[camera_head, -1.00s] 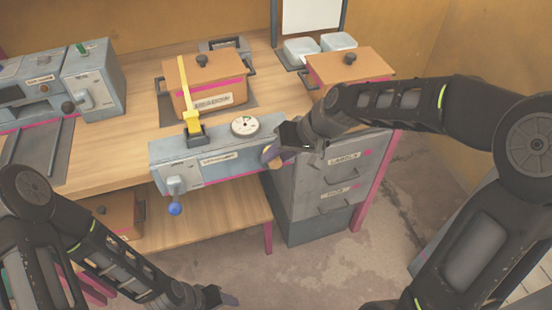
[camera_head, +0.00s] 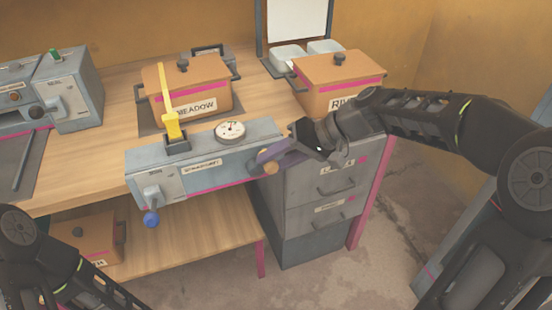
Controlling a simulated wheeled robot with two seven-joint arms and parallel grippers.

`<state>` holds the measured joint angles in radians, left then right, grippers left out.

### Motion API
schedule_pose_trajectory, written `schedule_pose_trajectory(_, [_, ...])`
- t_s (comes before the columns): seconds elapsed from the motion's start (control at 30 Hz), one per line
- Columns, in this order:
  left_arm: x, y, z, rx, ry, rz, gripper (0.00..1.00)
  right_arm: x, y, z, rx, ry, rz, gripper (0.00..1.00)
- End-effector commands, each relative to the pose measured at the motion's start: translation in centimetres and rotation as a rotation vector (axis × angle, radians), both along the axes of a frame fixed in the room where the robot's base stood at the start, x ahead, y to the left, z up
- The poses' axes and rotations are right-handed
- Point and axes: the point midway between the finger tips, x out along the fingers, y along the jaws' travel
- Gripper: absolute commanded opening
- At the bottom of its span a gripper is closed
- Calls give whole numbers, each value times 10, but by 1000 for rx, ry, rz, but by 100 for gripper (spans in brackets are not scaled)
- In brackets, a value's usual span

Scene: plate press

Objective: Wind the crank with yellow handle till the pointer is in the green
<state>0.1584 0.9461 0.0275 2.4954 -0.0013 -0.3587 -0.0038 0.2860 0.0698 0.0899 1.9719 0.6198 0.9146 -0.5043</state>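A grey-blue press box (camera_head: 205,170) with a pink lower edge stands at the table's front edge. A round white dial (camera_head: 230,131) sits on its top; its pointer is too small to read against a green zone. A small tan-yellow knob (camera_head: 271,168) shows at the box's right end, partly covered by my gripper. A crank with a blue knob (camera_head: 152,219) hangs at the box's front left. A tall yellow lever (camera_head: 170,115) rises from the top. My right gripper (camera_head: 283,152) is at the tan-yellow knob; its grip is unclear. My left gripper is out of frame.
Two orange lidded boxes, one labelled MEADOW (camera_head: 205,95) and another (camera_head: 340,85), stand behind the press. A grey drawer cabinet (camera_head: 325,205) is below my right gripper. Another grey machine (camera_head: 65,90) stands at the left. A lower shelf (camera_head: 190,235) holds another orange box (camera_head: 85,240).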

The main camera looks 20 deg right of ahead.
Motion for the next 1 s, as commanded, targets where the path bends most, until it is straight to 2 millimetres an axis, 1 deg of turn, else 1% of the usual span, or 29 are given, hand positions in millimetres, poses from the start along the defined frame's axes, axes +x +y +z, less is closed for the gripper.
schedule_pose_trajectory(0.03, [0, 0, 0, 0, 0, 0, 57, 0, 0, 1, 0, -1, 0, 44])
schedule_pose_trajectory(0.1, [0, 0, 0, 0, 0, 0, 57, 0, 0, 1, 0, -2, -1, 50])
schedule_pose_trajectory(0.37, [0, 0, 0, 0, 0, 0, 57, 1, 0, 2, -1, -3, -1, 50])
schedule_pose_trajectory(0.47, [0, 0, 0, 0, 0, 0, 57, -1, -4, 5, -1, -4, -2, 50])
schedule_pose_trajectory(0.57, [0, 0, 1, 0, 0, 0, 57, -4, -11, 13, 0, -6, -4, 50])
schedule_pose_trajectory(0.83, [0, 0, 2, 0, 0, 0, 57, -19, -41, 41, -1, -6, -4, 50])
schedule_pose_trajectory(1.0, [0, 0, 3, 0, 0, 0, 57, -25, -52, 51, 0, -3, -1, 50])
